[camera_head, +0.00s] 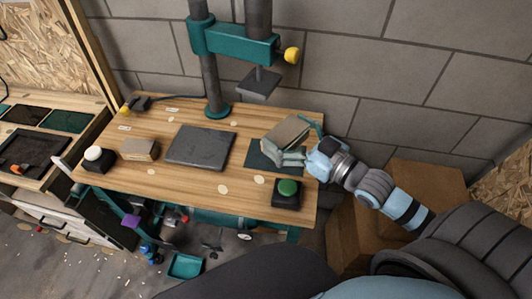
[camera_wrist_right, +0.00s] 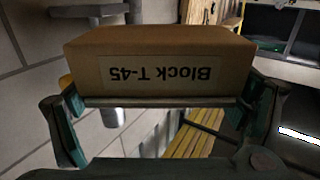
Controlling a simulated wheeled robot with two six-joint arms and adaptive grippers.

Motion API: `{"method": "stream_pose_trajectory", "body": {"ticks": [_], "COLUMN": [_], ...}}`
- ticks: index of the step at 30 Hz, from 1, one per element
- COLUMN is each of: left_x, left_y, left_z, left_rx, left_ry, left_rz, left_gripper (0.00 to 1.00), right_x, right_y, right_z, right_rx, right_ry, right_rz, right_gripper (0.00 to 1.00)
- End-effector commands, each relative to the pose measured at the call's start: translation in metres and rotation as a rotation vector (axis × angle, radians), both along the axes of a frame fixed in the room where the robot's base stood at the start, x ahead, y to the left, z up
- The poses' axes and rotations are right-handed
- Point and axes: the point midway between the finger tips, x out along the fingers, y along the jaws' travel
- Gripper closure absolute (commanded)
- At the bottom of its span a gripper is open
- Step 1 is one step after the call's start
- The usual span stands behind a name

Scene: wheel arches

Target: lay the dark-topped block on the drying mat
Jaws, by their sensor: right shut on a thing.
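My right gripper (camera_head: 291,143) is shut on a block (camera_head: 287,131) with a dull grey-brown top, at the right of the workbench. In the right wrist view the block (camera_wrist_right: 160,62) is brown, with a label reading "Block T-45", upside down in the picture. The gripper (camera_wrist_right: 165,105) has a finger at each end of it. A thin dark mat (camera_head: 256,160) lies below the block and gripper, partly hidden by them. A larger dark grey slab or mat (camera_head: 201,146) lies mid-bench. The frames do not label either as the drying mat. My left gripper is not in view.
A second, tan block (camera_head: 139,149) lies on the left of the bench (camera_head: 190,186). A green button box (camera_head: 287,193) stands in front of the dark mat, and a white-knobbed box (camera_head: 98,158) at the left. A press column (camera_head: 213,80) rises behind.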

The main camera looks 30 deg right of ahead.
Motion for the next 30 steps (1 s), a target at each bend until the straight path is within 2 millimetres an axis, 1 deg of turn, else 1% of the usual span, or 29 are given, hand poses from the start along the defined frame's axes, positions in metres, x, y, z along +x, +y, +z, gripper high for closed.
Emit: {"method": "stream_pose_trajectory", "body": {"ticks": [1,2,3,6,9,11,14,17,18,20,21,24,27,30], "left_x": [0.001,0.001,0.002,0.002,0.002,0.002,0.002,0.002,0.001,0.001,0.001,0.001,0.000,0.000], "left_y": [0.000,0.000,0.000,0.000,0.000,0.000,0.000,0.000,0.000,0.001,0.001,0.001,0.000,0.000], "left_z": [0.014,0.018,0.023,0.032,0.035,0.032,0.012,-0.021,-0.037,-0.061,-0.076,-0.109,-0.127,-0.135], "left_rx": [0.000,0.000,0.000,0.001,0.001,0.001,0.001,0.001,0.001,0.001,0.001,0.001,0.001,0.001], "left_ry": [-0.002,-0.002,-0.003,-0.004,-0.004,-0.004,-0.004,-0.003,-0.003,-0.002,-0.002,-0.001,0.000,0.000], "left_rz": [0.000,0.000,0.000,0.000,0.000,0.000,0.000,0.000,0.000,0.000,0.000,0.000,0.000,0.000], "left_gripper": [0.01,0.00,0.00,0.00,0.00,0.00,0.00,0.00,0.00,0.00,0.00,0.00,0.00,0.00], "right_x": [0.016,0.025,0.037,0.059,0.070,0.073,0.074,0.074,0.074,0.074,0.074,0.074,0.074,0.074], "right_y": [-0.020,-0.033,-0.051,-0.090,-0.115,-0.122,-0.124,-0.124,-0.124,-0.124,-0.124,-0.124,-0.124,-0.123], "right_z": [0.008,0.008,0.009,0.012,0.013,0.009,-0.011,-0.045,-0.061,-0.085,-0.100,-0.133,-0.151,-0.159], "right_rx": [-0.004,-0.002,0.000,0.005,0.009,0.011,0.010,0.011,0.011,0.012,0.012,0.011,0.010,0.010], "right_ry": [0.000,-0.001,-0.002,-0.008,-0.014,-0.015,-0.017,-0.015,-0.015,-0.015,-0.015,-0.015,-0.016,-0.016], "right_rz": [-0.039,-0.063,-0.096,-0.169,-0.215,-0.229,-0.233,-0.232,-0.232,-0.232,-0.232,-0.232,-0.231,-0.231], "right_gripper": [0.41,0.41,0.41,0.41,0.41,0.41,0.41,0.41,0.41,0.41,0.41,0.41,0.41,0.41]}}
